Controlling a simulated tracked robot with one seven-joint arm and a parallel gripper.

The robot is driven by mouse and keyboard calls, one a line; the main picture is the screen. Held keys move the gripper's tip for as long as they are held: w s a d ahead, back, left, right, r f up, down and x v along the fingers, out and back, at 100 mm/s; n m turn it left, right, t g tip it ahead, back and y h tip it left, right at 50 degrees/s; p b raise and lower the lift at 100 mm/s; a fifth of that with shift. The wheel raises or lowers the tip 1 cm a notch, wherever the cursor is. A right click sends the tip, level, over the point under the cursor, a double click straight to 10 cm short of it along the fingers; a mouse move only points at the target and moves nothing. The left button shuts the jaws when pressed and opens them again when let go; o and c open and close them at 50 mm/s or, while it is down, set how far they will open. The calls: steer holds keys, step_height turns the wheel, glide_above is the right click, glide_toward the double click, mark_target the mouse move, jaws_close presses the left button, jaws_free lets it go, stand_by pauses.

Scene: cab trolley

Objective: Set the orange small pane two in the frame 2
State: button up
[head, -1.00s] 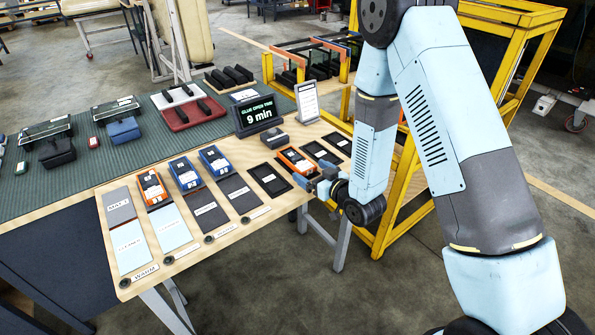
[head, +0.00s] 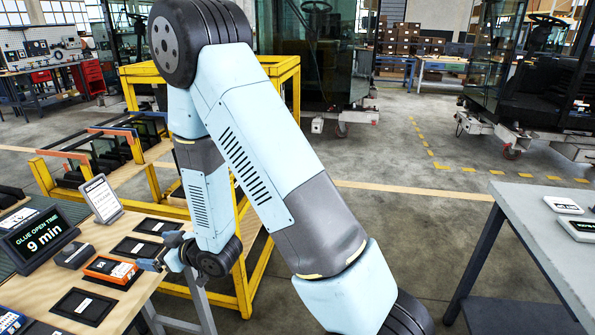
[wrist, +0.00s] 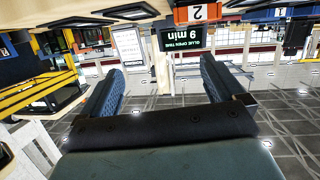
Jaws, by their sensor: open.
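The orange small pane (head: 112,269) lies flat on the wooden table, on one of the black frames in the row. A black rim shows around part of it; I cannot tell if it is fully seated. In the wrist view, which is upside down, an orange block marked 2 (wrist: 197,14) shows at the top edge. My gripper (head: 150,264) is just right of the orange pane, apart from it. In the wrist view my gripper's two blue fingers (wrist: 162,78) are spread with nothing between them.
Empty black frames (head: 135,248) lie behind the pane and another (head: 84,306) in front. A glue-time display (head: 40,236), a dark grey block (head: 75,255) and a sign stand (head: 102,199) are close by. A yellow rack (head: 230,290) stands right behind my arm. A grey table (head: 545,245) is at right.

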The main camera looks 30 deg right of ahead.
steer(key=d+r+m+h, duration=0.5)
steer(key=d+r+h, duration=0.3)
steer(key=d+r, duration=1.15)
steer(key=s+d+r+m+g+h, duration=0.1)
steer(key=s+d+r, duration=0.2)
steer(key=s, duration=0.5)
steer(key=s+d+r+m+g+h, duration=0.1)
steer(key=s+d+r+m+g, duration=0.1)
steer(key=s, duration=0.6)
steer(key=s+d+r+m+g, duration=0.1)
steer(key=s+d+r, duration=0.3)
steer(key=s, duration=0.4)
steer(key=shift+s+d+r+m+g+h, duration=0.2)
steer(key=shift+s+d+m+g+h, duration=0.2)
steer(key=shift+d+m, duration=0.15)
